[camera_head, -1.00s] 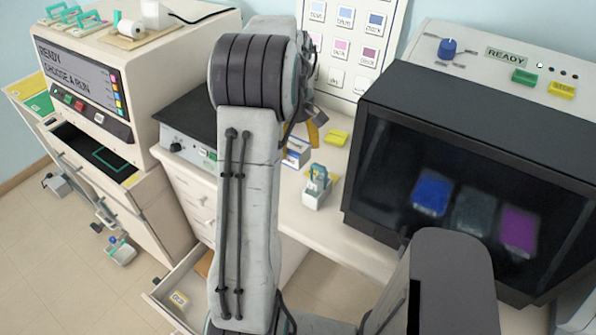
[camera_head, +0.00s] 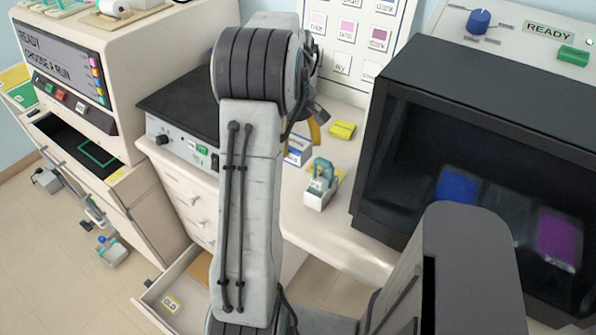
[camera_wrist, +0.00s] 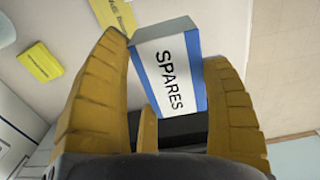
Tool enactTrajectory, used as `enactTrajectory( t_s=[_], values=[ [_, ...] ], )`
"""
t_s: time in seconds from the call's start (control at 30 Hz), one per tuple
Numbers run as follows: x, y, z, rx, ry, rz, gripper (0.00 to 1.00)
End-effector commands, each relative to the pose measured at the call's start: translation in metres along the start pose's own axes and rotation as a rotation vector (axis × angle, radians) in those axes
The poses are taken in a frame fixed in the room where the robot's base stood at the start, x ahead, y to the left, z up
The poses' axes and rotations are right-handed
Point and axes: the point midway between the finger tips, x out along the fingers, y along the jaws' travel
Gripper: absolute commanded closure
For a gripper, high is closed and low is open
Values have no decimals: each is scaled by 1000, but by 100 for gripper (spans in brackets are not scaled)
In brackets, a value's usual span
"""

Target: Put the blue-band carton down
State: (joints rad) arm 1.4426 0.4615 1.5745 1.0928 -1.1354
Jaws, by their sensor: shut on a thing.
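The blue-band carton (camera_wrist: 168,66) is white with blue edges and the word SPARES on its face. In the wrist view my gripper (camera_wrist: 172,75) has its yellow fingers on both sides of it, shut on it. In the head view the carton (camera_head: 298,151) shows partly beside my arm, over or on the counter behind the small white holder. My arm hides the rest of it and most of the gripper (camera_head: 313,130). I cannot tell whether the carton touches the counter.
A yellow block (camera_head: 342,130) and a white holder with a teal handle (camera_head: 320,188) are close by on the counter (camera_head: 345,215). A dark-screened machine (camera_head: 450,150) stands right, a hotplate-like box (camera_head: 185,120) left. An open drawer (camera_head: 165,300) is below.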

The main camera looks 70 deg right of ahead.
Motion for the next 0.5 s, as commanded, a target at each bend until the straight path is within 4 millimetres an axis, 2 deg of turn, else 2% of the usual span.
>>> enactTrajectory(
  t_s=[0.4,0.5],
  values=[
    [48,-2,1,0,-2,-4,59],
    [55,-1,0,0,0,-1,59]
  ],
)
